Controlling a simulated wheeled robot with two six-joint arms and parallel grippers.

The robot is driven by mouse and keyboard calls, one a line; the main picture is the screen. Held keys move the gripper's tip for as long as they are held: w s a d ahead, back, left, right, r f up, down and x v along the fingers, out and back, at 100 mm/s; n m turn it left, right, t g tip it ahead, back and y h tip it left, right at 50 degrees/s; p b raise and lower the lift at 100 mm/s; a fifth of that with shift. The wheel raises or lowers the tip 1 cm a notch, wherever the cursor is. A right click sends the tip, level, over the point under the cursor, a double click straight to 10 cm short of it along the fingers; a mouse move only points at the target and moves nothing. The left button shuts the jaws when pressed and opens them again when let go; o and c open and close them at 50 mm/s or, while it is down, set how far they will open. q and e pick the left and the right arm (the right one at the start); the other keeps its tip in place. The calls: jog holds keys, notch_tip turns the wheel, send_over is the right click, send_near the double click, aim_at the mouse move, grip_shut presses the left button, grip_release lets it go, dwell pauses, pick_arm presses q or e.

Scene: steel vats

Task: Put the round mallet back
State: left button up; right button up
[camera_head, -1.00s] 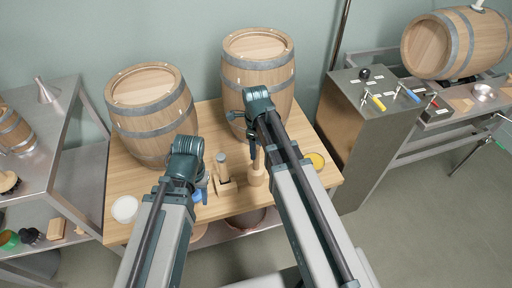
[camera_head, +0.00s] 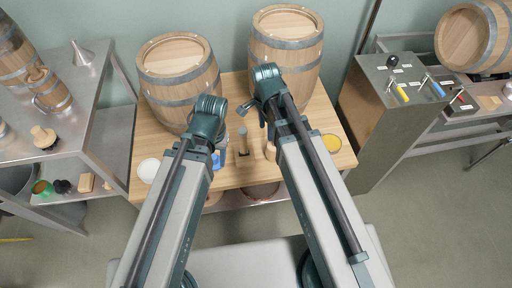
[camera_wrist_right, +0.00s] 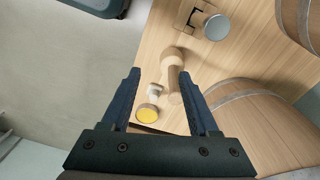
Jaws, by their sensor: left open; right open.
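The wooden mallet (camera_wrist_right: 172,72), with a rounded end and pale body, stands on the wooden table (camera_wrist_right: 155,40). In the head view, the mallet (camera_head: 270,151) shows only partly beside my right arm, which hides the rest. My right gripper (camera_wrist_right: 160,74) is open and empty; its fingers frame the mallet from above, and I cannot tell whether they touch it. The right gripper (camera_head: 264,118) is mostly hidden by its own wrist in the head view. My left gripper (camera_head: 216,135) is open over the table's left part, with its fingertips hard to make out.
A grey-topped post (camera_head: 243,138) stands by a wooden block with a dark bracket. A yellow-topped jar (camera_head: 331,143), a white bowl (camera_head: 148,170) and a blue item (camera_head: 216,160) are nearby. Two barrels (camera_head: 179,75) stand behind. A steel shelf (camera_head: 75,130) is at left.

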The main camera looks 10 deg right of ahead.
jog(key=s+a+n, duration=0.5)
jog(key=s+n, duration=0.4)
jog(key=n, duration=0.9)
jog(key=shift+s+a+h, duration=0.15)
jog(key=shift+a+h, duration=0.15)
jog(key=shift+h, duration=0.1)
jog(key=shift+r, duration=0.15)
jog(key=shift+d+r, duration=0.1)
